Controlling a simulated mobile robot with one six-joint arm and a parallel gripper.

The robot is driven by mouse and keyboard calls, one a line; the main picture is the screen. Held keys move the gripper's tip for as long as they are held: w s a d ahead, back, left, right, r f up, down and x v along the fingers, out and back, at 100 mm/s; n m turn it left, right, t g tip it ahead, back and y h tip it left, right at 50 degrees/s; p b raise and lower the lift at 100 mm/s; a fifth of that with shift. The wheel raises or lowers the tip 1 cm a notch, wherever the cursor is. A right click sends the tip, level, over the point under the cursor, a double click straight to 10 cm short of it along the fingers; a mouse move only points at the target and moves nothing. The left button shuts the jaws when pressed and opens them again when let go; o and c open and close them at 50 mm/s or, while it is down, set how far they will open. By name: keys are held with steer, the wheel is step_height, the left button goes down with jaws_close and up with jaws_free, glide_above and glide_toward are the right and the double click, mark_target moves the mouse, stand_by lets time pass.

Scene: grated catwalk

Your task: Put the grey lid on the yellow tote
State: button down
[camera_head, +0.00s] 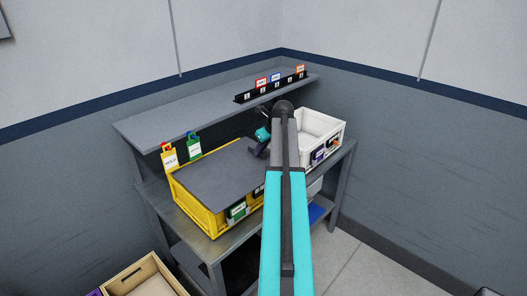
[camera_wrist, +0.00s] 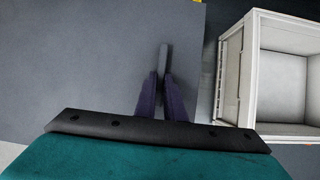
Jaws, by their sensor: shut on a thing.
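The grey lid (camera_head: 222,177) is a flat dark grey panel lying over the top of the yellow tote (camera_head: 202,217) on the workbench, in the head view. It covers most of the tote's opening. In the wrist view the lid (camera_wrist: 75,55) fills the left side, with a small bit of yellow at its top right corner. My gripper (camera_wrist: 162,78) is shut on a thin grey upright piece at the lid's right part, seemingly its handle. In the head view my arm hides part of the lid and the tote's right end, so I cannot tell whether the lid is fully seated.
A white tote (camera_head: 322,128) stands right of the yellow one, and it shows close by in the wrist view (camera_wrist: 248,70). A shelf (camera_head: 190,112) with a row of small labelled holders runs behind. Tags hang near the tote's left end. A wooden crate (camera_head: 140,278) is at lower left.

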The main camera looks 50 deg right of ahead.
mark_target(252, 148)
steer(key=shift+w+d+p, duration=0.2)
steer(key=shift+w+p, duration=0.2)
steer(key=shift+w, duration=2.05)
steer(key=shift+f, duration=0.9)
stand_by(4.0)
stand_by(0.3)
steer(key=c, duration=1.8)
jaws_free()
